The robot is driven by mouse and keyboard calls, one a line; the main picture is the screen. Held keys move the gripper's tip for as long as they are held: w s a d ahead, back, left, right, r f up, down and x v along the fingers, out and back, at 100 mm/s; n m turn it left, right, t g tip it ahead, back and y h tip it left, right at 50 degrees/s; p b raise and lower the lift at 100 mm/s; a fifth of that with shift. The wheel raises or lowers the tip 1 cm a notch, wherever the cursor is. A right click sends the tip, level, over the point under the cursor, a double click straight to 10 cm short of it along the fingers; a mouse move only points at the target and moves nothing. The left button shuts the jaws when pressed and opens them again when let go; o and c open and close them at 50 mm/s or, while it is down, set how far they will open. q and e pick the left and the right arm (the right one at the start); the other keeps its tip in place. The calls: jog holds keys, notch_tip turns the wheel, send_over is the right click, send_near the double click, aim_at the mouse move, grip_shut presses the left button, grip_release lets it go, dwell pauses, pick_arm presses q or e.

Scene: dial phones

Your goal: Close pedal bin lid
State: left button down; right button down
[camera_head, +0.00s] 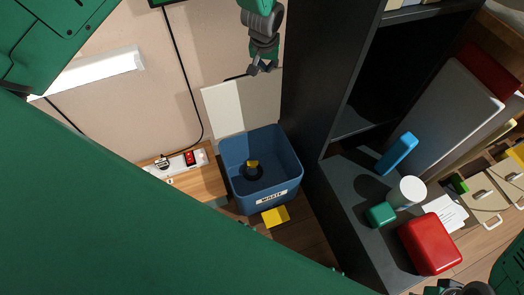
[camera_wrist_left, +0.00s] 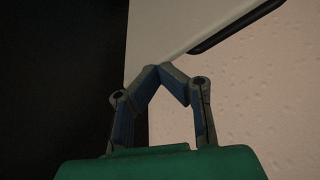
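The blue bin (camera_head: 235,183) with a WASTE label stands on the floor. A yellow pedal (camera_head: 276,216) sticks out at its front. A pale upright panel (camera_head: 224,110), seemingly the raised lid, stands behind the opening. My left gripper (camera_head: 259,70) is above and behind the bin, near this panel's upper edge; I cannot tell whether it touches. In the wrist view the left gripper's fingertips (camera_wrist_left: 161,70) meet with nothing visible between them, in front of a pale panel (camera_wrist_left: 160,30) with a dark edge. My right gripper (camera_head: 450,288) is partly cut off at the bottom right.
A dark cabinet (camera_head: 312,90) stands close right of the bin. Its low shelf holds a red box (camera_head: 430,244), a white cylinder (camera_head: 407,192), a green block (camera_head: 380,214) and a blue block (camera_head: 397,153). A power strip (camera_head: 178,163) lies left of the bin. My green body covers the lower left.

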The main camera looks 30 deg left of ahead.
pick_arm(q)
jog(key=shift+s+d+f+p, duration=0.65)
jog(key=shift+s+d+p, duration=0.45)
jog(key=shift+s+d, duration=0.9)
jog(key=w+p+v, duration=0.1)
jog(key=p+v, duration=0.5)
jog(key=v, duration=0.1)
jog(key=shift+d+r+p, duration=0.3)
jog(key=shift+d+p, duration=0.1)
jog(key=shift+d, duration=0.05)
jog(key=shift+a, duration=0.1)
jog(key=s+a+f+m+g+p, duration=0.1)
jog(key=s+a+f, duration=0.1)
jog(key=s, duration=0.6)
jog(key=s+a+f+m+p, duration=0.1)
jog(key=s+a+f+p, duration=0.15)
jog(key=s, duration=0.55)
jog(key=s+r+m+g+p, duration=0.1)
jog(key=s+r, duration=0.1)
jog(key=s, duration=0.7)
jog(key=s+a+r+m+h, duration=0.1)
jog(key=s+r, duration=0.1)
jog(key=s, duration=0.7)
jog(key=shift+s+r+g+p, duration=0.2)
jog(key=shift+r+g+p, duration=0.1)
jog(key=shift+g+p, duration=0.1)
